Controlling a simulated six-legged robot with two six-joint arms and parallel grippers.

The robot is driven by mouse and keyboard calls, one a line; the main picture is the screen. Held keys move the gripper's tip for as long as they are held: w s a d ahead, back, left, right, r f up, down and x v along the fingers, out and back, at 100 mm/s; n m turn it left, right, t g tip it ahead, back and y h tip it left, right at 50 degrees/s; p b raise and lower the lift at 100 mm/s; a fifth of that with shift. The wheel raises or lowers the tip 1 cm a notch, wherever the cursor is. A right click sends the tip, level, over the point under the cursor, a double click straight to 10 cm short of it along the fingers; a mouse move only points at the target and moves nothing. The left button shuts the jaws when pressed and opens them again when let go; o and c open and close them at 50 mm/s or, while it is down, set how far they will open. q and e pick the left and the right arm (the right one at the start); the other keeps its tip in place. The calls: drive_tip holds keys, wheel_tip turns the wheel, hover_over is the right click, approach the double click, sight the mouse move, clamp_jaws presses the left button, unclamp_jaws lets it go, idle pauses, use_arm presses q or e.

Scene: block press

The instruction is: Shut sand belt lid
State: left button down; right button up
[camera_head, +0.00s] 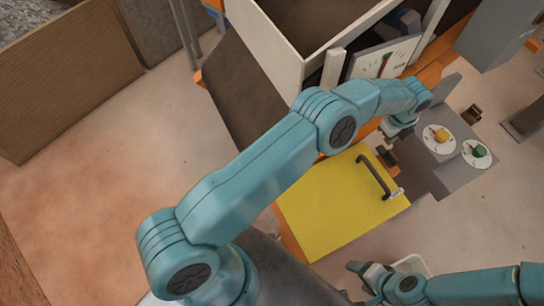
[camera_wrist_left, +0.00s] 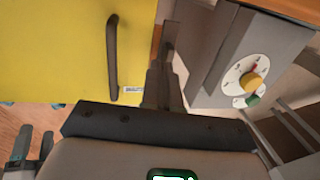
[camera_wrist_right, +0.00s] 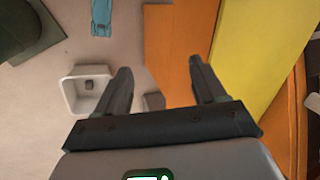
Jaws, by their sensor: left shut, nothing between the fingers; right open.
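The yellow lid (camera_head: 325,210) lies below the white-walled bin in the head view, with a black bar handle (camera_head: 371,175) near its right edge. I cannot tell whether it is fully seated. The lid (camera_wrist_left: 50,50) and handle (camera_wrist_left: 112,58) fill the upper left of the left wrist view. My left gripper (camera_head: 389,157) is shut and empty, just above and right of the handle, apart from it in the left wrist view. My right gripper (camera_head: 352,279) is open and empty below the lid. The right wrist view shows the lid (camera_wrist_right: 265,45) to the right of its fingers.
A grey control box (camera_head: 440,168) with a yellow and a green knob stands right of the left gripper. The white-walled bin (camera_head: 258,45) and a dial (camera_head: 378,64) are above. A white tray (camera_wrist_right: 70,97) lies near the right gripper. Floor at left is clear.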

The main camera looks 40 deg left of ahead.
use_arm(q)
drive_tip(key=shift+w+d+f+b, duration=0.15)
drive_tip(key=shift+f+b, duration=0.1)
drive_tip(key=shift+f, duration=0.25)
drive_tip(key=shift+w+a+f+b, duration=0.15)
drive_tip(key=shift+f+b, duration=0.1)
drive_tip(key=shift+f, duration=0.2)
drive_tip(key=shift+d, duration=0.1)
wheel_tip(320, 180, up, 16)
drive_tip(key=s+a, duration=0.1)
drive_tip(key=s, duration=0.1)
drive_tip(key=shift+s+p, duration=0.2)
drive_tip(key=shift+p, duration=0.15)
